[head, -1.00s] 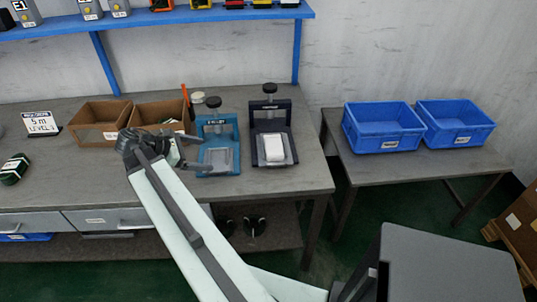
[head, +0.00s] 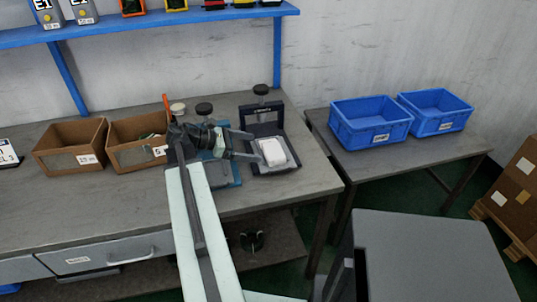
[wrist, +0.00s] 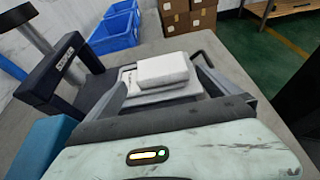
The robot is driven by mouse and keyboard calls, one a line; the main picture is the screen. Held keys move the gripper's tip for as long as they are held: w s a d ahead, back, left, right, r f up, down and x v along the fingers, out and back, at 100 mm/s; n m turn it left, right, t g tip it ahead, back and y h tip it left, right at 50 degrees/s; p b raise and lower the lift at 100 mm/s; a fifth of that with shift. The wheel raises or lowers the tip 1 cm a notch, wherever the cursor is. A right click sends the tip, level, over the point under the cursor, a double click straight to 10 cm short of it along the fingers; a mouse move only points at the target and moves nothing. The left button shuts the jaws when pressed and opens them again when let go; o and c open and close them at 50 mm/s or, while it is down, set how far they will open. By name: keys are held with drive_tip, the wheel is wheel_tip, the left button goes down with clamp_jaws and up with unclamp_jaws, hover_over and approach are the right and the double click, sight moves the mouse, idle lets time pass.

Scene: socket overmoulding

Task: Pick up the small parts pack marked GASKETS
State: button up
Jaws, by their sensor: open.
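A white block-shaped pack (head: 272,151) lies on the bed of the dark navy fixture (head: 265,115) near the bench's right end. No GASKETS marking is readable on it. It also shows in the wrist view (wrist: 163,69), resting on a pale plate, straight ahead of the fingers. My gripper (head: 257,146) is open and empty, its two fingers reaching right over the teal fixture (head: 222,182) toward the pack. In the wrist view the fingers lie on either side of the pack's near end; whether they touch it I cannot tell.
Two cardboard bins (head: 70,147) stand left of the fixtures. Two blue crates (head: 371,123) sit on a side table to the right. The navy fixture's upright frame (wrist: 55,72) rises close on the left in the wrist view. A blue shelf (head: 150,24) hangs above.

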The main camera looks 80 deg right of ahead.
sight(267, 151)
drive_tip(key=shift+x, duration=0.75)
drive_tip(key=b+x, duration=0.1)
drive_tip(key=x, duration=0.1)
drive_tip(key=f+b+x, duration=0.1)
drive_tip(key=x, duration=0.1)
drive_tip(key=shift+b, duration=0.4)
drive_tip(key=shift+s+d, duration=0.15)
drive_tip(key=shift+s, duration=0.15)
drive_tip(key=c, duration=1.2)
drive_tip(key=shift+o, duration=0.2)
wheel_tip(267, 151, up, 10)
drive_tip(key=p, duration=1)
